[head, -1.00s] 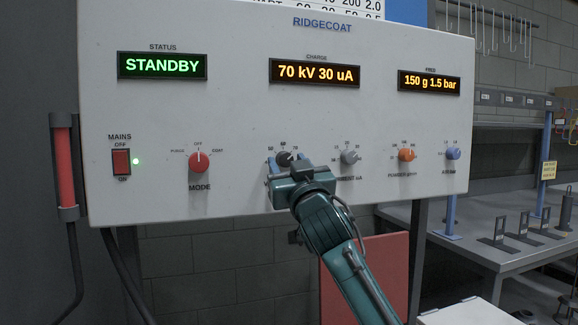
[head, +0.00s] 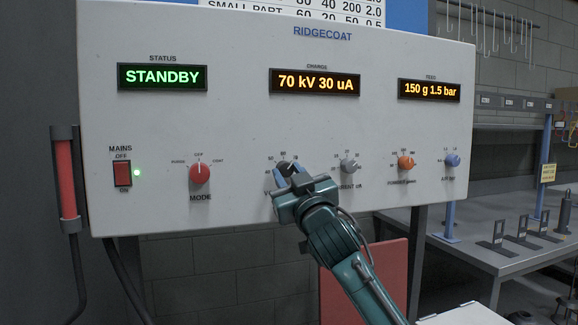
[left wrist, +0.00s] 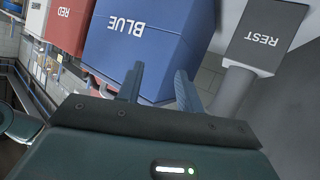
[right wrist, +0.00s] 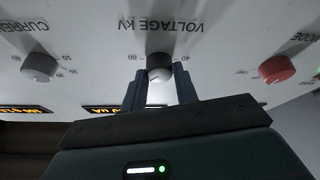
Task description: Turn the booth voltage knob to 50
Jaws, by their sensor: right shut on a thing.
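The dark voltage knob (head: 285,167) is on the white control panel (head: 240,125), partly hidden by my right gripper (head: 287,174) in the head view. In the right wrist view the same knob (right wrist: 160,67) sits between the two fingers of my right gripper (right wrist: 159,78), under the upside-down "VOLTAGE kV" label. The gripper is shut on it. The charge display (head: 315,82) reads 70 kV 30 uA. The exact angle of the knob's pointer is hard to tell. My left gripper (left wrist: 158,78) is open and empty, seen only in the left wrist view.
The red mode knob (head: 200,173) and the grey current knob (head: 350,166) flank the voltage knob. The status display (head: 162,77) reads STANDBY. In the left wrist view, a blue box (left wrist: 140,35) and a grey REST block (left wrist: 262,38) lie beyond the left fingers.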

